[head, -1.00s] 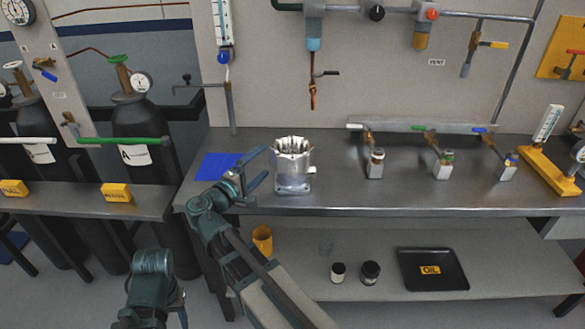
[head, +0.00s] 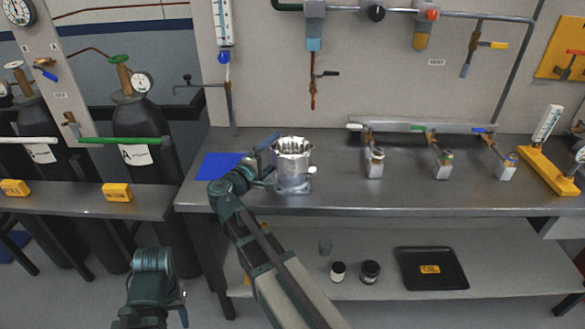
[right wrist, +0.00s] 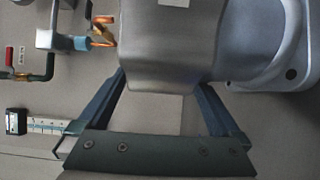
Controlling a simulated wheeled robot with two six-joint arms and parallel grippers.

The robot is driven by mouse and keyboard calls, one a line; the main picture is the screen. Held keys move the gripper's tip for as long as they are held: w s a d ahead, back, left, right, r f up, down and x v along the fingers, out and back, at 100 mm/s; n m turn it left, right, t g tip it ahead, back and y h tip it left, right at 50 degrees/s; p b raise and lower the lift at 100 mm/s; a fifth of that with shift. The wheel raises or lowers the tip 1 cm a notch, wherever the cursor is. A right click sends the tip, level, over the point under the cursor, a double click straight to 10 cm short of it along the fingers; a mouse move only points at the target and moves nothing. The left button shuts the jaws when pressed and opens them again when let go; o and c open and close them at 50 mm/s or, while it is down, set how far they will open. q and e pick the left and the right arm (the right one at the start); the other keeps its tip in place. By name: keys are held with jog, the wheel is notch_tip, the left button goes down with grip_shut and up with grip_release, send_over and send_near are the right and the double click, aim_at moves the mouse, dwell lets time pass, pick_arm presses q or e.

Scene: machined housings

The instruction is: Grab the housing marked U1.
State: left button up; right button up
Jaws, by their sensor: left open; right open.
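A silver machined housing (head: 293,170) with a fluted open top and a base flange stands upright on the steel bench. It fills the top of the right wrist view (right wrist: 175,50), with its flange at the right. A pale label there is cut off, so no mark can be read. My right gripper (head: 272,162) is open at the housing's left side. In the wrist view its jaws (right wrist: 160,95) reach toward either side of the body; contact cannot be told. My left gripper (head: 155,308) is low at the bottom left, far from the housing, its fingers hard to make out.
A blue mat (head: 217,166) lies left of the housing. Several valve fittings, including one near fitting (head: 375,163), stand to the right on the bench (head: 340,203). Bench room between them and the housing is clear. A black tray (head: 431,284) and jars are on the lower shelf.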

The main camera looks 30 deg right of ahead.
grip_shut()
dwell(0.3)
jog(key=shift+r, duration=0.1)
